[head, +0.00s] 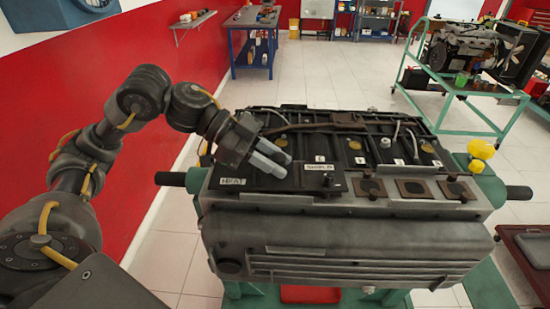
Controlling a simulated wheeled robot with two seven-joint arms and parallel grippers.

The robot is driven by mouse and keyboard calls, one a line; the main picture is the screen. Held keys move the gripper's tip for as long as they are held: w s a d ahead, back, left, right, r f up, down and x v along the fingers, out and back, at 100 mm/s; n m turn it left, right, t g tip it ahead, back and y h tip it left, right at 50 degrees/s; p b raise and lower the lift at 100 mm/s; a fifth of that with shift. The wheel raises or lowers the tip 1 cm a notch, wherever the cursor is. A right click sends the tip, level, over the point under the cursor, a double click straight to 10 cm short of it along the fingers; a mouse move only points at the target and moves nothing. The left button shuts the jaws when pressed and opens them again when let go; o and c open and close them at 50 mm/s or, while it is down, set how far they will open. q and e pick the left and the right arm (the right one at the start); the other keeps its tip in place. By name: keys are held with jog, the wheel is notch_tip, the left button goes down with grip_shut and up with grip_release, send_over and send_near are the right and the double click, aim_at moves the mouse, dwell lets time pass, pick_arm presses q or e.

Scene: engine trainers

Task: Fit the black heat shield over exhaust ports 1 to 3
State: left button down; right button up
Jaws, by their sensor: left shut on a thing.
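The black heat shield (281,186) is a flat dark plate with white labels, one reading "HEAT". It lies along the left part of the engine's (340,230) near upper edge, roughly level. Whether it rests on the engine or is held just above it is unclear. My left gripper (270,160) is over the plate, its pale fingers shut on it. Square exhaust ports show uncovered to the right of the plate: one beside it (370,187), a middle one (411,188) and a right one (455,189). Any ports under the plate are hidden. My right gripper is out of view.
The engine sits on a green stand with dark bars (518,192) sticking out at both ends. A yellow knob (482,149) stands at its right end. A green trolley (460,105) with another engine is at back right. A red wall runs along the left.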

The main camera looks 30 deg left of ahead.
pick_arm(q)
jog(key=c, duration=1.1)
grip_release()
jog(key=shift+o, duration=0.2)
jog(key=shift+f, duration=0.1)
jog(key=shift+a, duration=0.1)
jog(key=shift+a, duration=0.3)
jog(key=b+v, duration=0.2)
jog(key=v, duration=0.7)
jog(key=shift+s, duration=0.1)
jog(key=shift+s+a+r, duration=0.1)
jog(key=shift+a+r, duration=0.3)
jog(key=shift+r, duration=0.05)
